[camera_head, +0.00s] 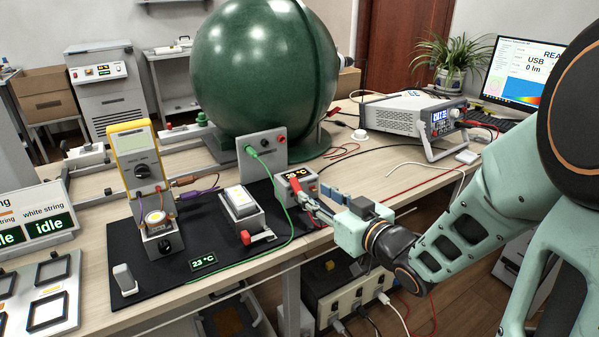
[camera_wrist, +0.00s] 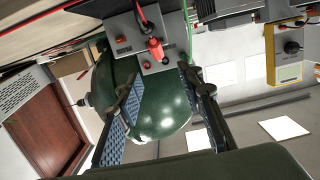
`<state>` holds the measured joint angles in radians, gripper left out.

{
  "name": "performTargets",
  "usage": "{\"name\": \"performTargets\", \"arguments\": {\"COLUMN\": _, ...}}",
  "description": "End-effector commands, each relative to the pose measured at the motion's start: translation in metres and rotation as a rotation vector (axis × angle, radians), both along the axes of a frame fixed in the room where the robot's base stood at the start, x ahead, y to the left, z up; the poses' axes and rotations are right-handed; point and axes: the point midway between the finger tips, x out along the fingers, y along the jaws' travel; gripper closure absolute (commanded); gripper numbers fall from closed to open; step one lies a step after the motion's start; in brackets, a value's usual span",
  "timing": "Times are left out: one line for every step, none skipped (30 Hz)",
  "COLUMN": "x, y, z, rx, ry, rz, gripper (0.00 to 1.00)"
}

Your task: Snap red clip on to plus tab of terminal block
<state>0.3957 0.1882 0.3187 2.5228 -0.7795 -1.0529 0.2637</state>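A red clip (camera_head: 295,187) is at the front of a small grey box (camera_head: 308,180) with a lit temperature display, near the table's front edge. In the wrist view the red clip (camera_wrist: 155,48) lies against the grey box face (camera_wrist: 126,22), with a red lead running up from it. My gripper (camera_head: 313,204) reaches in from the right, close to the clip. In the wrist view my gripper (camera_wrist: 160,80) has its fingers apart, with the clip just beyond the gap between the tips. I cannot tell which part is the plus tab.
A grey panel (camera_head: 251,160) with a green lead stands behind the black mat (camera_head: 120,238). A large green sphere (camera_head: 262,60) stands behind. Loose leads lie to the right.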

Motion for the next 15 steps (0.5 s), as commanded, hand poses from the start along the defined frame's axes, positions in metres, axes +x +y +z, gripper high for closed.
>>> {"name": "performTargets", "arguments": {"x": 0.002, "y": 0.002, "z": 0.002, "rx": 0.002, "ry": 0.005, "rz": -0.001, "gripper": 0.65}}
{"name": "performTargets", "arguments": {"x": 0.006, "y": 0.005, "z": -0.002, "rx": 0.000, "ry": 0.001, "rz": 0.001, "gripper": 0.65}}
{"name": "performTargets", "arguments": {"x": 0.012, "y": 0.009, "z": -0.005, "rx": -0.001, "ry": 0.000, "rz": 0.001, "gripper": 0.65}}
{"name": "performTargets", "arguments": {"x": 0.016, "y": 0.011, "z": -0.005, "rx": 0.000, "ry": -0.001, "rz": 0.001, "gripper": 0.65}}
{"name": "performTargets", "arguments": {"x": 0.018, "y": 0.013, "z": -0.006, "rx": -0.001, "ry": 0.000, "rz": 0.001, "gripper": 0.65}}
{"name": "performTargets", "arguments": {"x": 0.021, "y": 0.015, "z": -0.006, "rx": -0.001, "ry": 0.000, "rz": 0.001, "gripper": 0.65}}
{"name": "performTargets", "arguments": {"x": 0.023, "y": 0.016, "z": -0.006, "rx": -0.001, "ry": -0.001, "rz": 0.000, "gripper": 0.65}}
{"name": "performTargets", "arguments": {"x": 0.024, "y": 0.016, "z": -0.006, "rx": -0.001, "ry": -0.001, "rz": 0.000, "gripper": 0.65}}
{"name": "performTargets", "arguments": {"x": 0.025, "y": 0.017, "z": -0.007, "rx": 0.000, "ry": 0.000, "rz": -0.001, "gripper": 0.65}}
{"name": "performTargets", "arguments": {"x": 0.027, "y": 0.018, "z": -0.008, "rx": 0.000, "ry": 0.000, "rz": -0.002, "gripper": 0.65}}
{"name": "performTargets", "arguments": {"x": 0.029, "y": 0.019, "z": -0.009, "rx": 0.000, "ry": 0.001, "rz": -0.002, "gripper": 0.65}}
{"name": "performTargets", "arguments": {"x": 0.032, "y": 0.021, "z": -0.012, "rx": 0.000, "ry": 0.001, "rz": -0.001, "gripper": 0.65}}
{"name": "performTargets", "arguments": {"x": 0.035, "y": 0.023, "z": -0.014, "rx": 0.000, "ry": 0.000, "rz": 0.000, "gripper": 0.65}}
{"name": "performTargets", "arguments": {"x": 0.039, "y": 0.026, "z": -0.016, "rx": 0.000, "ry": 0.000, "rz": 0.001, "gripper": 0.65}}
{"name": "performTargets", "arguments": {"x": 0.044, "y": 0.030, "z": -0.019, "rx": 0.000, "ry": 0.000, "rz": 0.001, "gripper": 0.65}}
